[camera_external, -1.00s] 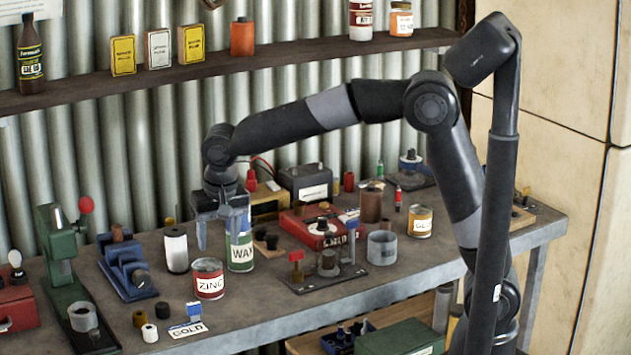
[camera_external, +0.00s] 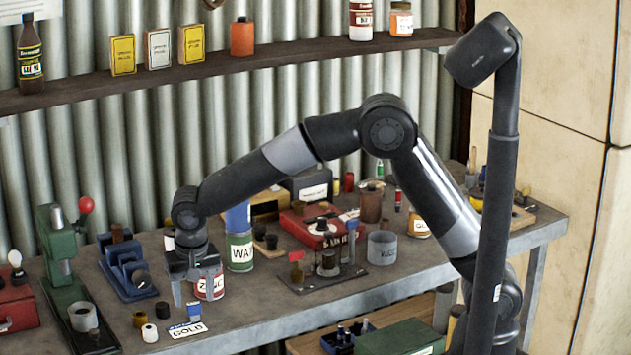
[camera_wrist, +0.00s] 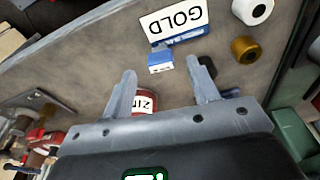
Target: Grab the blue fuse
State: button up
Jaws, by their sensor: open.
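A small blue block with a white end, which looks like the blue fuse (camera_external: 194,309), lies on the bench by a white GOLD sign (camera_external: 187,330). In the wrist view the blue fuse (camera_wrist: 160,58) shows just beyond the gap between my fingertips, beside the GOLD sign (camera_wrist: 174,21). My gripper (camera_external: 197,293) points down, open and empty, above and slightly behind the fuse; it also shows in the wrist view (camera_wrist: 161,72). The fingers appear apart from the fuse; the exact height gap is unclear.
A red ZINC can (camera_external: 210,284) stands right beside my gripper, partly hidden. Black (camera_external: 162,310), brown (camera_external: 139,318) and white (camera_external: 149,333) small cylinders stand left of the fuse. A WAX can (camera_external: 239,252) stands behind. The bench front edge is close.

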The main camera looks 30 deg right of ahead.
aim_at(187, 310)
jog(key=f, duration=0.3)
jog(key=shift+w+f, duration=0.15)
jog(key=shift+w, duration=0.1)
jog(key=c, duration=1)
